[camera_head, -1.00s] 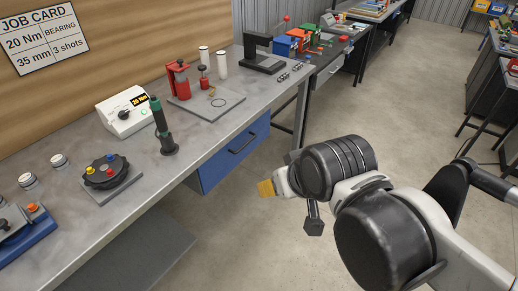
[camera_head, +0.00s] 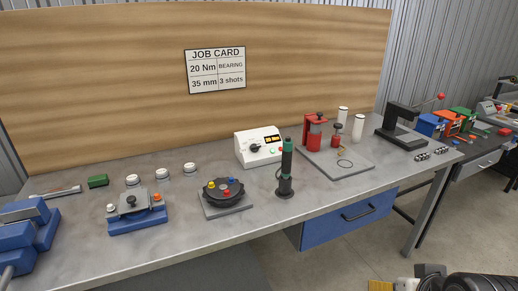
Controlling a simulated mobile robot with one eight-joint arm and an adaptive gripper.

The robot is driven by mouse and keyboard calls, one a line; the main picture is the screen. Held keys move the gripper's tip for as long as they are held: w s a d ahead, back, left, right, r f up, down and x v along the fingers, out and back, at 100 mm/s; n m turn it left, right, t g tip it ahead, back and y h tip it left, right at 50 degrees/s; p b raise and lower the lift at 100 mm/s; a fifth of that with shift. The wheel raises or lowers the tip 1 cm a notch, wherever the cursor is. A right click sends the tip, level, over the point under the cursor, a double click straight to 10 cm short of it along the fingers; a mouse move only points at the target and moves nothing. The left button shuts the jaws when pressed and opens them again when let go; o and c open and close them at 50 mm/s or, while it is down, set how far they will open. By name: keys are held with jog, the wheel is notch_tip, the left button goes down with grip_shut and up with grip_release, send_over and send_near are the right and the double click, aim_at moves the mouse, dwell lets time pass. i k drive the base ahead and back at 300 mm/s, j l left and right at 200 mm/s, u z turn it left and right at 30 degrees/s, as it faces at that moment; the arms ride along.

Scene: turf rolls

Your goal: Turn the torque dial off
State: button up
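The box stands on the bench near the wooden back board. Which way the knob points is hard to tell. My gripper (camera_head: 381,286) shows only in part at the bottom edge, with a yellow tip, below and right of the bench and well apart from the box. Its fingers are mostly cut off.
Bare bench (camera_head: 330,195) lies along the front right.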

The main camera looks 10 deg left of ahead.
aim_at(254, 148)
jog(key=i+j, duration=0.15)
jog(key=j, duration=0.2)
jog(key=i+j, duration=0.15)
jog(key=j, duration=0.2)
jog(key=i+j, duration=0.15)
jog(key=j, duration=0.25)
jog(key=i+j, duration=0.15)
jog(key=j, duration=0.2)
jog(key=i+j, duration=0.15)
jog(key=j, duration=0.2)
jog(key=i+j, duration=0.2)
jog(key=j, duration=0.15)
jog(key=z, duration=0.05)
